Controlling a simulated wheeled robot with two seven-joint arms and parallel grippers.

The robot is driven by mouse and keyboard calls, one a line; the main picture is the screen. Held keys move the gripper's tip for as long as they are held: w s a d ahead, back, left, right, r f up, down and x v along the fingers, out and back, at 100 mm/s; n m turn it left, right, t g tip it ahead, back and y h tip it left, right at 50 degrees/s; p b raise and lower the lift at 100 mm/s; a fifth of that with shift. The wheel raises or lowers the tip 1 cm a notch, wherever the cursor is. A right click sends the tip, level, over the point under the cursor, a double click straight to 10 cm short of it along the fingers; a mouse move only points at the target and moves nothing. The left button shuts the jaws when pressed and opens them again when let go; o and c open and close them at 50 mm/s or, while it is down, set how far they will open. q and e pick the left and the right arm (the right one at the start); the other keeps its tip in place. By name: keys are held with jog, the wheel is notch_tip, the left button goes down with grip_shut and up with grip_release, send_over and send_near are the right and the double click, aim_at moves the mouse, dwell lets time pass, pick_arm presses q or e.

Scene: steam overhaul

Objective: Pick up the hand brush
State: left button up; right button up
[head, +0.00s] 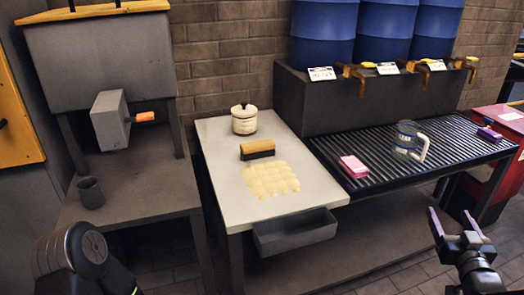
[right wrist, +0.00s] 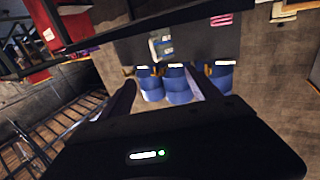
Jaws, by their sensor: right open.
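The hand brush (head: 257,149), with a wooden top and dark bristles, lies on the pale worktable (head: 222,190) in the head view, just behind a yellowish patch of blocks or residue (head: 270,180). My right gripper (head: 452,222) is open and empty at the lower right, in front of the slatted counter and well to the right of the brush. Its fingers also show in the right wrist view (right wrist: 165,95), with nothing between them. I cannot make out the brush in that view. My left arm shows at the lower left, but its gripper is out of view.
A lidded cream pot (head: 244,120) stands behind the brush. A grey drawer or tray (head: 295,232) sticks out under the worktable's front edge. The slatted counter (head: 385,143) holds a pink sponge (head: 353,166) and a clear mug (head: 406,138). Blue barrels (head: 384,30) stand behind.

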jog(key=a+f+g, duration=0.1)
jog(key=a+f, duration=0.1)
jog(key=f, duration=0.2)
jog(key=w+a+f+g+y, duration=0.1)
jog(key=a+f, duration=0.2)
jog(key=f, duration=0.1)
jog(key=w+a+f+m+g+y, duration=0.1)
jog(key=a+f, duration=0.2)
jog(key=f, duration=0.1)
jog(key=shift+a+f, duration=0.2)
jog(key=s+a+f+g+y, duration=0.1)
jog(key=s+a+f+g, duration=0.1)
jog(key=a+f, duration=0.45)
jog(key=s+a+f+g+y, duration=0.2)
jog(key=a+f+g, duration=0.1)
jog(key=a+f, duration=0.35)
jog(key=s+a+f+g, duration=0.3)
jog(key=s+a+f, duration=0.1)
jog(key=s+a, duration=0.2)
jog(key=s+a+f+g+y, duration=0.1)
jog(key=s+a+f+g, duration=0.2)
jog(key=s, duration=0.6)
jog(key=s+a+f+n+g+y, duration=0.1)
jog(key=s+a+f+g, duration=0.2)
jog(key=s+a+f, duration=0.4)
jog(key=shift+s+a+f, duration=0.1)
jog(key=shift+s+a, duration=0.15)
jog(key=shift+a, duration=0.35)
jog(key=shift+s+a, duration=0.2)
jog(key=shift+a, duration=0.35)
